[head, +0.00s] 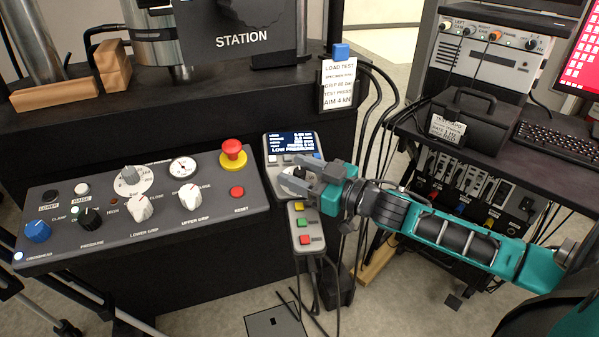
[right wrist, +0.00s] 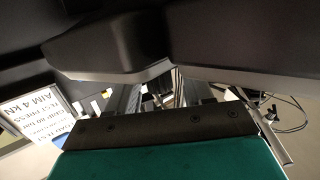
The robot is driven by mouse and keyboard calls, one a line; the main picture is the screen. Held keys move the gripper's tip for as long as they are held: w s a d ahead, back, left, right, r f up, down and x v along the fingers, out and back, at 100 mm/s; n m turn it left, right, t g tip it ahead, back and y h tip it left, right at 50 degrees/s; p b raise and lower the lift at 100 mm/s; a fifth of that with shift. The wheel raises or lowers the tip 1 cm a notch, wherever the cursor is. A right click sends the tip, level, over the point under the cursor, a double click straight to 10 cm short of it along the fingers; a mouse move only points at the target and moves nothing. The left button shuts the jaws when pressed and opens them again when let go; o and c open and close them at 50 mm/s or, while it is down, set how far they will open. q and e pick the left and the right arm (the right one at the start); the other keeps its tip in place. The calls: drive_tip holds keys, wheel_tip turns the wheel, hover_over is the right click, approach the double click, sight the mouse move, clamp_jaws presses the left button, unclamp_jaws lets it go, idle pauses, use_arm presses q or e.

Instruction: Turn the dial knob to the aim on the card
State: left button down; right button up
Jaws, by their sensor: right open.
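The handset (head: 270,150) stands at the right end of the console, with a lit blue screen. Its dial knob (head: 298,172) is mostly hidden by my right gripper (head: 300,178). The right gripper is open, with its fingers at the dial; I cannot tell whether they touch the knob. The card (head: 338,85) hangs on the bench edge above and reads "LOAD TEST" and "AIM 4 kN". The card also shows upside down at the left of the right wrist view (right wrist: 32,115). The knob's pointer and the small screen figures are not readable. My left gripper is out of view.
The control console (head: 70,240) left of the handset carries several knobs and a red emergency button (head: 232,150). Below the dial is a button box (head: 306,225). Cables hang behind my right wrist. A dark trolley (head: 540,160) with a keyboard stands at right.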

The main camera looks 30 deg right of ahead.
drive_tip(key=c, duration=0.9)
drive_tip(key=shift+c, duration=0.2)
drive_tip(key=shift+n+g+y, duration=0.3)
drive_tip(key=shift+n+y, duration=0.1)
drive_tip(key=shift+d+r+n+g+y+p, duration=0.1)
drive_tip(key=shift+r+n+g+y+p, duration=0.05)
drive_tip(key=shift+n+g+y+p, duration=0.75)
drive_tip(key=n+g+y, duration=0.3)
drive_tip(key=n, duration=0.1)
drive_tip(key=shift+g+y+b, duration=0.3)
drive_tip(key=shift+g+b, duration=0.05)
drive_tip(key=shift+g, duration=0.05)
drive_tip(key=shift+n+g+y, duration=0.5)
drive_tip(key=shift+n+g, duration=0.5)
drive_tip(key=shift+g, duration=0.4)
